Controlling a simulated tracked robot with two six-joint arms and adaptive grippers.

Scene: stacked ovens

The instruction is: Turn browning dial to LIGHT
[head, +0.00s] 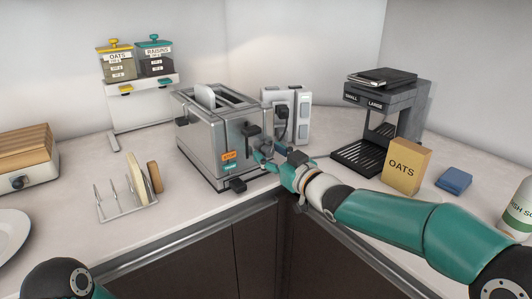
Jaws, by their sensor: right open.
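The steel toaster (212,135) stands on the counter left of centre, with a slice of bread (205,97) in a slot. Its front bears a dark lever (251,130), an orange label (229,155) that seems to read STOP, and a small teal label (231,167). I cannot make out the browning dial; my right gripper covers part of the toaster's front. My right gripper (262,158) is open, close to that front below the lever; I cannot tell whether it touches. My left gripper is out of view; only part of my left arm shows at the lower left.
A rack (128,208) with bread slices stands left of the toaster. A wall socket block (291,110) is behind it. A black coffee machine (384,110), an oats box (405,167) and a blue sponge-like block (454,181) stand to the right. The counter edge runs in front.

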